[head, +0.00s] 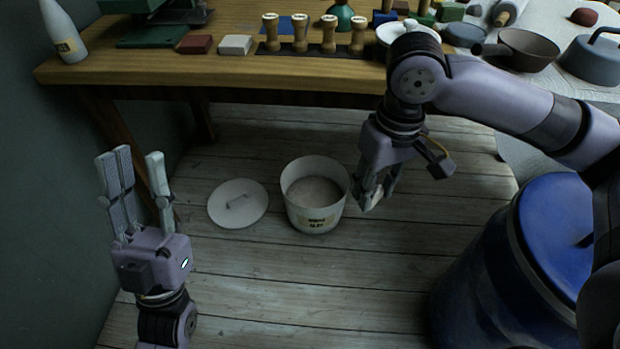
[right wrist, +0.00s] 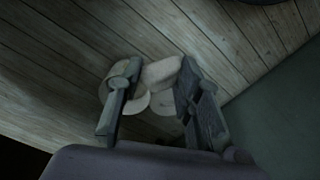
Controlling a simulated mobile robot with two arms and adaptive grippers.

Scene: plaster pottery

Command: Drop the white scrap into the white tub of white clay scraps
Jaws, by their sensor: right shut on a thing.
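The white tub (head: 317,217) stands open on the wooden floor, with a label on its front and pale clay inside. Its round white lid (head: 237,204) lies on the floor to its left. My right gripper (head: 369,201) is just right of the tub, pointing down, shut on the white scrap (head: 357,200). The white scrap (right wrist: 160,73) also shows between the fingers in the right wrist view, partly covering the tub (right wrist: 140,102) behind it. My left gripper (head: 140,172) points up at the left, fingers apart and empty.
A wooden workbench (head: 140,67) runs along the back, with stamps (head: 300,32), blocks, a white bottle (head: 62,30) and pans on it. A blue barrel (head: 480,255) stands at the right. The floor in front of the tub is clear.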

